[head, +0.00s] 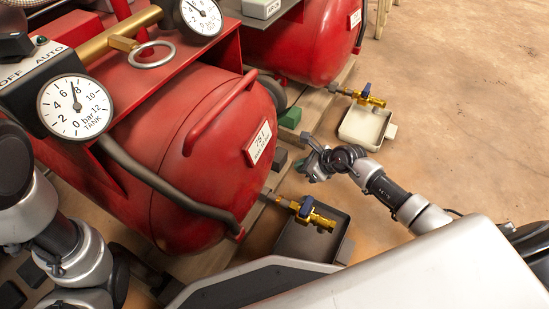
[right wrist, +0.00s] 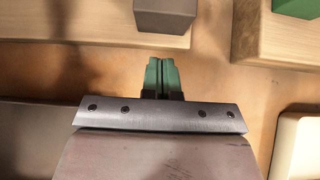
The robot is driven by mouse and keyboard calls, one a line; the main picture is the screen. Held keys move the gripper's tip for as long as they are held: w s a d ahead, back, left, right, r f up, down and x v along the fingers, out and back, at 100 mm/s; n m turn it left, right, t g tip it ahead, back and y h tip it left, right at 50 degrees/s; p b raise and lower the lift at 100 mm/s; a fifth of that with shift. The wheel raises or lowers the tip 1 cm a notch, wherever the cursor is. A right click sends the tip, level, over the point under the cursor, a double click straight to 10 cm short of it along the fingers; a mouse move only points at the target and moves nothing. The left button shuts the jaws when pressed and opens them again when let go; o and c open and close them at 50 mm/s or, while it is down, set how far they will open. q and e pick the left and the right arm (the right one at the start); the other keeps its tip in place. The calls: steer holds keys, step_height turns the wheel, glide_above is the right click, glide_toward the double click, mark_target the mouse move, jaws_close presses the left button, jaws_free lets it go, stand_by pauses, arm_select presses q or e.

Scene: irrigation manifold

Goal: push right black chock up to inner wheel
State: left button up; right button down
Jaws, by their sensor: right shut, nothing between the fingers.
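The right black chock is a small dark block (head: 279,159) beside the near red tank in the head view. In the right wrist view the chock (right wrist: 165,17) sits at the end of a wooden board, at the top middle. My right gripper (head: 309,172) is shut and empty, a little to the right of the chock. Its green fingers (right wrist: 162,66) are together in the wrist view, pointing at the chock with a gap between. The inner wheel by this chock is hidden behind the red tank. My left arm shows at left, its gripper out of view.
A green chock (head: 290,118) lies on another board farther back, near a dark wheel (head: 272,92). A dark tray (head: 342,222) sits under a brass valve (head: 316,217). A cream tray (head: 350,139) sits under a second valve (head: 368,99). Open floor lies at right.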

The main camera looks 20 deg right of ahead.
mark_target(284, 159)
steer(key=shift+w+a, duration=0.1)
steer(key=shift+a, duration=0.05)
steer(key=shift+w+a, duration=1.85)
steer(key=shift+w, duration=0.25)
steer(key=shift+s+d, duration=0.1)
steer(key=shift+s+d+p, duration=0.9)
steer(key=shift+s+d, duration=0.2)
steer(key=shift+s, duration=0.1)
steer(key=shift+r, duration=0.1)
step_height(284, 159, up, 8)
steer(key=s+d+p, duration=0.1)
steer(key=p, duration=0.7)
steer(key=shift+s+d, duration=0.15)
steer(key=shift+s, duration=0.1)
